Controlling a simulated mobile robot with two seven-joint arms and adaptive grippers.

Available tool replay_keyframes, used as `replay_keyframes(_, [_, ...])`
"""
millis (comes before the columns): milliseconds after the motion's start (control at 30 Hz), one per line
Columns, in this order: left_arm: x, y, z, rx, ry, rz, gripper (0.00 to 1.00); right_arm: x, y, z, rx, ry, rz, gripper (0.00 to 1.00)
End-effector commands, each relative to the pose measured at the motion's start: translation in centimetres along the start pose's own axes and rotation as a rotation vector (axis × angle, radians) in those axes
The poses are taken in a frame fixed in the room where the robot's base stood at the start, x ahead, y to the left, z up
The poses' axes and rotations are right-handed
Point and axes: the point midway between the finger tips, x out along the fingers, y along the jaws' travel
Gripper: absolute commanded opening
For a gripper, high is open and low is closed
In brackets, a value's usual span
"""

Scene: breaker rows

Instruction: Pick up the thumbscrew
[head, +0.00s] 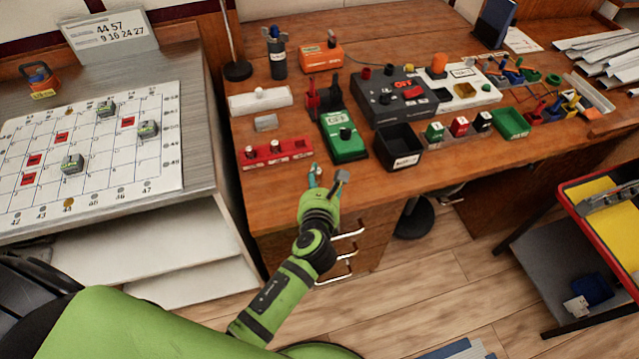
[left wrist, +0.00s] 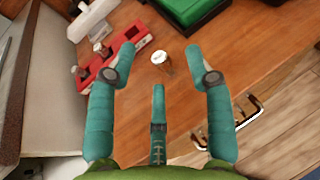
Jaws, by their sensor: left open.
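A small piece with a pale round top and a copper-brown body, which looks like the thumbscrew (left wrist: 161,62), stands on the wooden desk near its front edge in the left wrist view. My left gripper (head: 328,177) is open, with its teal fingers spread at the desk's front edge. In the left wrist view the small piece shows between and slightly beyond the two outer fingertips, with clear gaps to both. In the head view it cannot be made out clearly near the fingers. My right gripper is not in view.
A red rail with silver knobs (head: 276,152) lies left of the gripper. Drawers with handles (head: 349,231) lie below the desk edge. A gridded board (head: 95,150) is farther left.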

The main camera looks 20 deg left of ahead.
Motion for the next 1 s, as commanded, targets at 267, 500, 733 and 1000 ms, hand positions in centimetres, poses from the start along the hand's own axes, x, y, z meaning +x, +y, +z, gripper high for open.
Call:
replay_keyframes(267, [1.6,1.0,-1.8,0.005,0.053,0.045,0.52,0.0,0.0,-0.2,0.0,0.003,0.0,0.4])
replay_keyframes(500, [4.7,1.5,-3.0,0.005,0.052,0.043,0.52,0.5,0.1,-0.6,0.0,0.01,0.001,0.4])
replay_keyframes(733, [6.6,1.5,-2.9,0.004,0.05,0.04,0.52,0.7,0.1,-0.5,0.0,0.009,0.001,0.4])
replay_keyframes(1000, [6.6,1.5,-2.9,0.004,0.05,0.04,0.24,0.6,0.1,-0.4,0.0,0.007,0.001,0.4])
